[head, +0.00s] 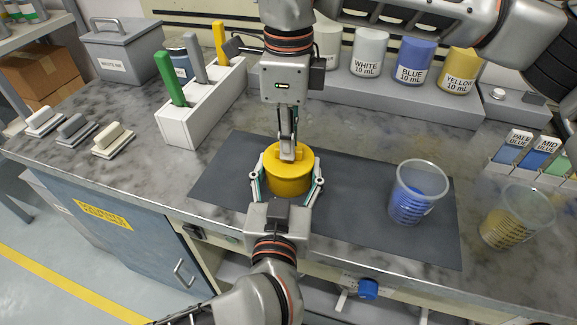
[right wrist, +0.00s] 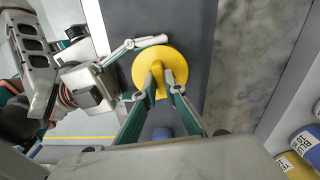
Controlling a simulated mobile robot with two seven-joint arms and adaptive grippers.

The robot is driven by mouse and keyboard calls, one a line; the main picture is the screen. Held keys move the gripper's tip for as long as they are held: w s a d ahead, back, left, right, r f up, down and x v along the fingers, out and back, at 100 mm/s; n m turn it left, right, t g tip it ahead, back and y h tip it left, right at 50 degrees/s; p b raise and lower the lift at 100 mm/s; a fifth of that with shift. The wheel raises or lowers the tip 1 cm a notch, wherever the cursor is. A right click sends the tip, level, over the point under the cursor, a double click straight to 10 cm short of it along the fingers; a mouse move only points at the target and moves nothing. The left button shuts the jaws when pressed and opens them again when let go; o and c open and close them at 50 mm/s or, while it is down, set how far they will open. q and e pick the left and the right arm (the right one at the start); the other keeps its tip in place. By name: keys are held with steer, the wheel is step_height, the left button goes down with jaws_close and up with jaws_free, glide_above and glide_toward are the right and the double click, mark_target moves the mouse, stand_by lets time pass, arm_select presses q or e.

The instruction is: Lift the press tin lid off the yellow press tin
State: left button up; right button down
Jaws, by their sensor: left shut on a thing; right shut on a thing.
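The yellow press tin (head: 288,186) stands upright on the dark mat, in the middle of the head view. Its yellow lid (head: 303,158) has a raised bar handle and sits on top of the tin; I see no gap between them. My left gripper (head: 288,178) reaches in from the front, with its fingers shut on the two sides of the tin. My right gripper (head: 287,154) comes down from above and is shut on the lid's handle. The right wrist view shows the round lid (right wrist: 142,68) with the right fingertips (right wrist: 161,84) on either side of the handle.
A clear cup of blue liquid (head: 414,207) stands right of the tin on the mat (head: 350,212). Another cup (head: 505,228) with yellowish contents is farther right. A white rack (head: 208,110) with colored handles is behind left. Labelled jars (head: 414,62) line the back ledge.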

steer(key=shift+r, duration=0.1)
stand_by(0.3)
steer(key=shift+r, duration=1.65)
steer(key=shift+r, duration=0.1)
steer(key=shift+r, duration=1.95)
arm_select(q)
steer(key=o, duration=2.2)
steer(key=shift+c, duration=0.2)
